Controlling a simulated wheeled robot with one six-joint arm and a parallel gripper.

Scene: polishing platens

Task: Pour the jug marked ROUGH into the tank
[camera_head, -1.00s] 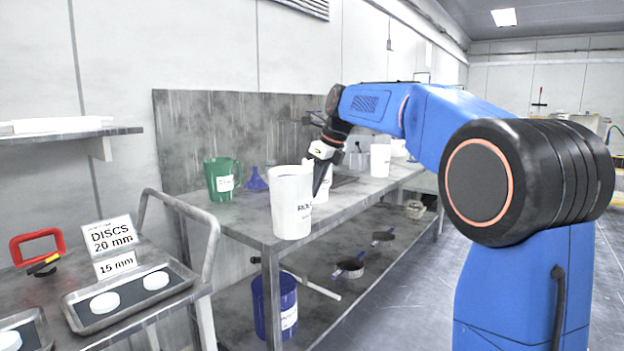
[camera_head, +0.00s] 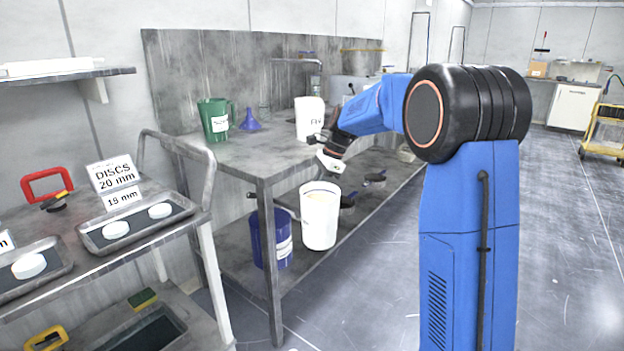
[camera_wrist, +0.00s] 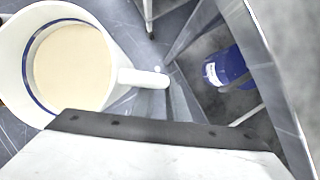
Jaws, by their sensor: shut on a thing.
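A white jug (camera_head: 320,222) hangs upright from my gripper (camera_head: 330,163), in front of the bench's near edge and below its top. My gripper is shut on it, apparently by the handle; the fingertips are hard to make out. In the wrist view the same jug (camera_wrist: 75,65) holds cream-coloured liquid, with a blue line inside and its handle pointing right. No marking shows on its side now; an earlier frame shows part of the word ROUGH. I cannot identify the tank with certainty.
The grey bench (camera_head: 235,160) also bears a green jug (camera_head: 214,130) and a blue funnel (camera_head: 249,120). A blue jug (camera_head: 262,245) and pans stand on its lower shelf. A disc cart (camera_head: 185,225) is at left.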

